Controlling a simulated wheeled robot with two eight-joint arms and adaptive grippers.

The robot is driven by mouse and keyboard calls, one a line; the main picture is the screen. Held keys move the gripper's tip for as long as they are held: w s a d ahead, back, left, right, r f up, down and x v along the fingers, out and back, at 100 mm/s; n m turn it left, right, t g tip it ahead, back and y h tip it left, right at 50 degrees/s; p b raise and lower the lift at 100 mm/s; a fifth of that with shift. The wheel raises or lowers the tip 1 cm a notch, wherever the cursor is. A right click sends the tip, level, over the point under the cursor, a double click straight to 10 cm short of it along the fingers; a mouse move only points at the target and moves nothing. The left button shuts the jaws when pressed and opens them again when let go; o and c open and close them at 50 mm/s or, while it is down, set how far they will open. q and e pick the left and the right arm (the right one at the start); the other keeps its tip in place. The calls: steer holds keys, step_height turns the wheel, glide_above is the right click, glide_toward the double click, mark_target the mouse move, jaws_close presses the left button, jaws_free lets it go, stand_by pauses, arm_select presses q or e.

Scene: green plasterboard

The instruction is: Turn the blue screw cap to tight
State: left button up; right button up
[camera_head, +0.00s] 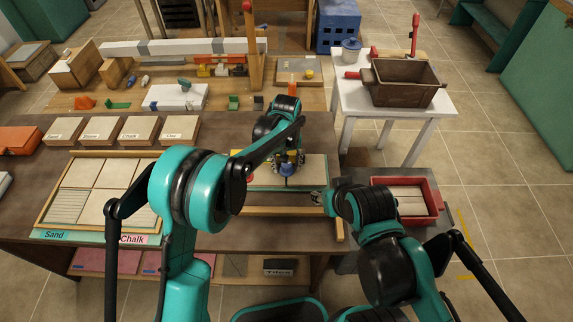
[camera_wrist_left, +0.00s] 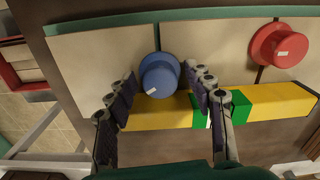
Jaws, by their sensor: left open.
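The blue screw cap (camera_head: 288,170) sits on a pale board (camera_head: 315,170) at the middle of the dark table. In the left wrist view the blue cap (camera_wrist_left: 160,74) has a white mark on its face. My left gripper (camera_head: 286,158) is over the cap. In the wrist view the left gripper's open fingers (camera_wrist_left: 161,84) are on either side of the cap, with gaps visible. A red cap (camera_wrist_left: 280,45) stands to the right on the same board. My right gripper (camera_head: 318,198) is near the board's front right corner; its fingers are too small to read.
A yellow bar with green parts (camera_wrist_left: 260,104) runs along the board beside the blue cap. A wooden rail (camera_head: 280,211) lies in front. A tile tray (camera_head: 95,190) is at left, a red tray (camera_head: 430,200) at right. A white table (camera_head: 395,108) stands behind right.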

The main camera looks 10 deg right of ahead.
arm_select(q)
steer(key=c, duration=1.2)
steer(key=shift+o, duration=0.2)
steer(key=shift+m, duration=0.4)
steer(key=shift+r+m, duration=0.1)
steer(key=shift+m, duration=2.4)
steer(key=o, duration=1.2)
steer(key=shift+c, duration=0.2)
steer(key=shift+r, duration=0.1)
